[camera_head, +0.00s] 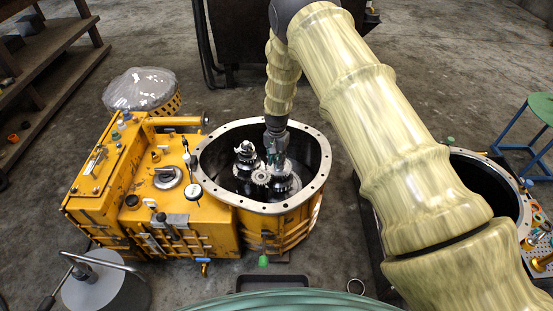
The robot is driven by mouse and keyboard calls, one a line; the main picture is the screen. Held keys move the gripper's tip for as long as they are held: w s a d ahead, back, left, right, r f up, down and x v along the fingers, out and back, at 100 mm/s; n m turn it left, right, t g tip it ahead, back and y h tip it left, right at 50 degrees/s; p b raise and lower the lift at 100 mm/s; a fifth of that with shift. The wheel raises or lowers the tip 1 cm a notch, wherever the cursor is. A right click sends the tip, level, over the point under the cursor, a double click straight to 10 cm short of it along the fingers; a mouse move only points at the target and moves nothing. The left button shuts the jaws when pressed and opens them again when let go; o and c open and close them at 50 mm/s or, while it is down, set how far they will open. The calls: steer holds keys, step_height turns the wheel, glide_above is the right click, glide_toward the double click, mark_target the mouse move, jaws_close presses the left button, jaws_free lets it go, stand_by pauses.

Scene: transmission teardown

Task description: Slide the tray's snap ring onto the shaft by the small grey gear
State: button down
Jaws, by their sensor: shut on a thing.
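My gripper (276,152) reaches down into the open round housing (316,186), over the right-hand gear stack (283,183). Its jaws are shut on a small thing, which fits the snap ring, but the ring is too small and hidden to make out. The small grey gear (261,177) lies just left of and below my fingertips. The shaft by it is mostly hidden by the gripper, and I cannot tell whether the held thing touches it. The black tray (272,280) at the bottom shows only its back part, and that part looks empty.
A second gear stack (246,160) stands left inside the housing, whose rim encloses my gripper. A yellow gearbox (150,190) adjoins it on the left. Another round housing (490,185) is partly behind my arm.

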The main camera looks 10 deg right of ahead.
steer(key=shift+f, duration=0.55)
steer(key=c, duration=0.7)
jaws_free()
steer(key=shift+r, duration=0.1)
steer(key=shift+c, duration=0.2)
step_height(320, 180, up, 8)
steer(key=p, duration=0.4)
stand_by(0.8)
